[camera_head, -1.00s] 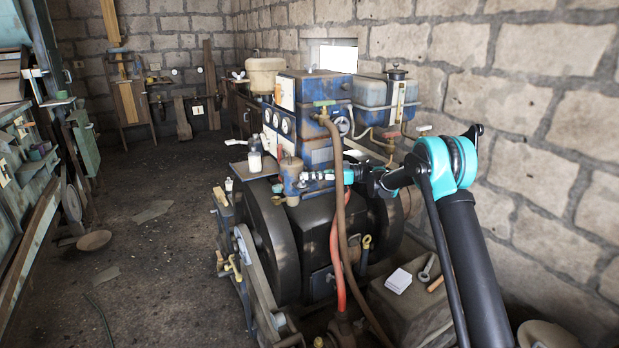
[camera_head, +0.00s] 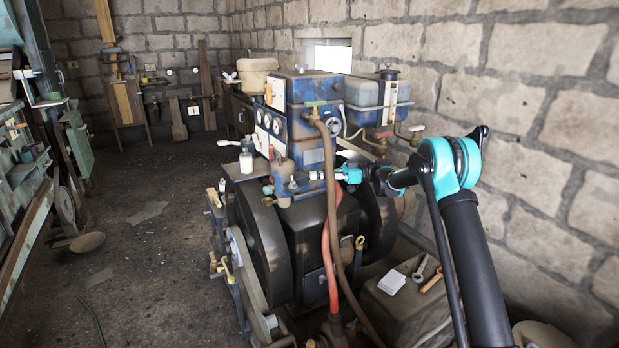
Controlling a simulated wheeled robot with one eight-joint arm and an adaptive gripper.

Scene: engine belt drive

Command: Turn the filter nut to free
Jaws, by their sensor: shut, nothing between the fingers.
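My gripper (camera_head: 314,176) comes in from the right at about the fitting's height. Its fingers are shut with nothing between them. The tips appear just right of the fitting, partly behind the brown hose. I cannot tell whether they touch it.
A brown hose (camera_head: 330,200) and a red hose (camera_head: 331,268) hang down close by my gripper. Black flywheels (camera_head: 262,250) flank the engine. The left floor is open.

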